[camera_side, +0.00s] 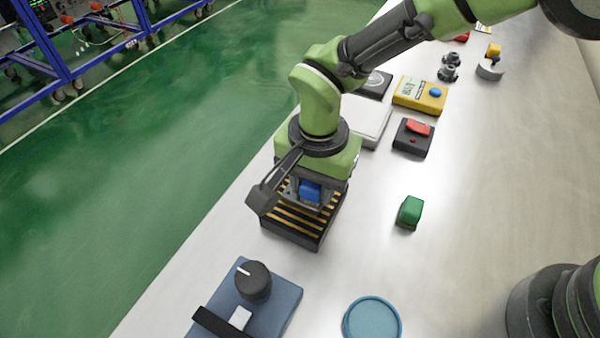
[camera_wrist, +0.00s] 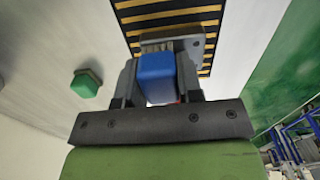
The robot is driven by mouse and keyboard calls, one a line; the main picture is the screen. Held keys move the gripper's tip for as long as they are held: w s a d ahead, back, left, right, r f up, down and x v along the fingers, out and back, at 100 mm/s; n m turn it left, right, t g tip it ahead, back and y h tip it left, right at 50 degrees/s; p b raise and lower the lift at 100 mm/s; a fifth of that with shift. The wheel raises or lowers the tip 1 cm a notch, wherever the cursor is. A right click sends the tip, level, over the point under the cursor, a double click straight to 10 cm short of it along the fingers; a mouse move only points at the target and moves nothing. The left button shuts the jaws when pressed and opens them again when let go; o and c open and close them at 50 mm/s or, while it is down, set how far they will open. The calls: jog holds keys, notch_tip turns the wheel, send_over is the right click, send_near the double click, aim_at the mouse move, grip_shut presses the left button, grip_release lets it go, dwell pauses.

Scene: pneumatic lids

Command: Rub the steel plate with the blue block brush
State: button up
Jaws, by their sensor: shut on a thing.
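The blue block brush (camera_wrist: 157,75) is held between the fingers of my gripper (camera_wrist: 158,92), which is shut on it. Its blue block also shows in the side view (camera_side: 310,191), under my wrist. Pale bristles show at its far end in the wrist view. The grey steel plate (camera_wrist: 197,46) lies under and just beyond the brush, on a black base with yellow stripes (camera_side: 290,222). My wrist and gripper hide part of the plate. I cannot tell whether the bristles touch it.
A green block (camera_side: 410,212) stands to the right of the striped base. A blue box with a black knob (camera_side: 254,281) and a round teal dish (camera_side: 372,318) are in front. A red-switch box (camera_side: 414,137), a yellow meter (camera_side: 420,94) and a white pad (camera_side: 368,120) lie behind.

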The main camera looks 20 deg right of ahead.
jog(key=shift+s+d, duration=0.6)
jog(key=shift+d, duration=0.05)
notch_tip(320, 180, up, 8)
jog(key=shift+r, duration=0.15)
